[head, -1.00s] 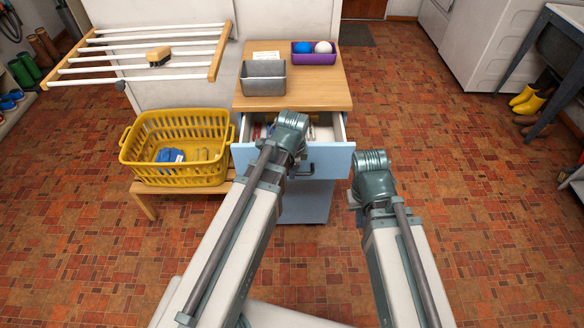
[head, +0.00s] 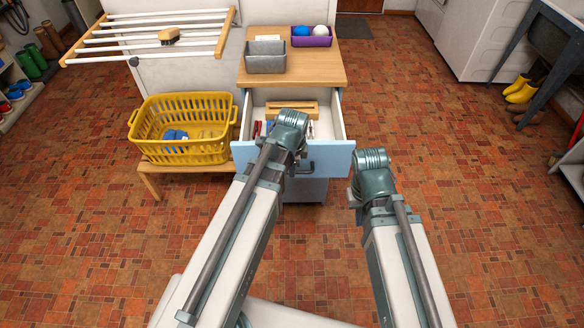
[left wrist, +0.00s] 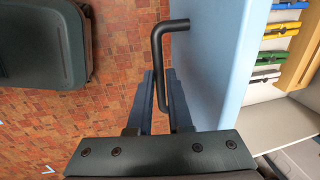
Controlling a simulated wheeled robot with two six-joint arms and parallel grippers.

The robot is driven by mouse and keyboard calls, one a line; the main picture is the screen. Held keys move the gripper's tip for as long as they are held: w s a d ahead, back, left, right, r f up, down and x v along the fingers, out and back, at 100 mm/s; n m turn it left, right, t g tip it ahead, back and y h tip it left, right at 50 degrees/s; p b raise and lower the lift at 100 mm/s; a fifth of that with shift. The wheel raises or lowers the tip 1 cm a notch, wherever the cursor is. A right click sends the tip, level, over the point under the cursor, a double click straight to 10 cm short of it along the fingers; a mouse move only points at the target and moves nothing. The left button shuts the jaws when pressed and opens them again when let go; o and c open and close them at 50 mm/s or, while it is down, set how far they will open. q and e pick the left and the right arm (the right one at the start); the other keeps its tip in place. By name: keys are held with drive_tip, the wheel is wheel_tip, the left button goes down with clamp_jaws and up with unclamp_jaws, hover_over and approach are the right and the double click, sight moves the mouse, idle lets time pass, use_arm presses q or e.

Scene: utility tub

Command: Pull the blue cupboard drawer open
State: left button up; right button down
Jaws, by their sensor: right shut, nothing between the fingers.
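The drawer (head: 338,158) of the blue cupboard (head: 305,190) stands well out, its pale inside showing. Its dark bar handle (head: 308,169) is partly hidden by my left wrist; it shows clearly in the left wrist view (left wrist: 156,50). My left gripper (left wrist: 160,76) has its two fingers on either side of the handle bar, closed on it in front of the blue drawer face. My right gripper (head: 370,178) is beside the drawer front's right end, shut and empty; its fingertips are hidden in the head view.
The drawer holds a wooden block (head: 291,108) and colored tools. On the wooden top (head: 325,72) are a grey bin (head: 265,62) and a purple tray (head: 311,41) with balls. A yellow basket (head: 185,145) on a low bench stands close left.

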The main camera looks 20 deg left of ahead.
use_arm(q)
drive_tip(key=o, duration=0.4)
drive_tip(key=r+p, duration=0.4)
drive_tip(key=s+r+p, duration=0.1)
drive_tip(key=r+p, duration=0.4)
drive_tip(key=s+r+p, duration=0.1)
drive_tip(key=r+p, duration=0.3)
drive_tip(key=shift+s+d+r+p, duration=0.25)
drive_tip(key=shift+d+p, duration=0.05)
drive_tip(key=shift+d, duration=0.1)
drive_tip(key=s+d+n+g, duration=0.1)
drive_tip(key=s+d+n, duration=0.3)
drive_tip(key=n, duration=0.1)
drive_tip(key=s+d+n+g, duration=0.1)
drive_tip(key=s+d+n, duration=0.4)
drive_tip(key=shift+d+f+n+y, duration=0.1)
drive_tip(key=shift+n+y, duration=0.2)
drive_tip(key=shift+n, duration=0.1)
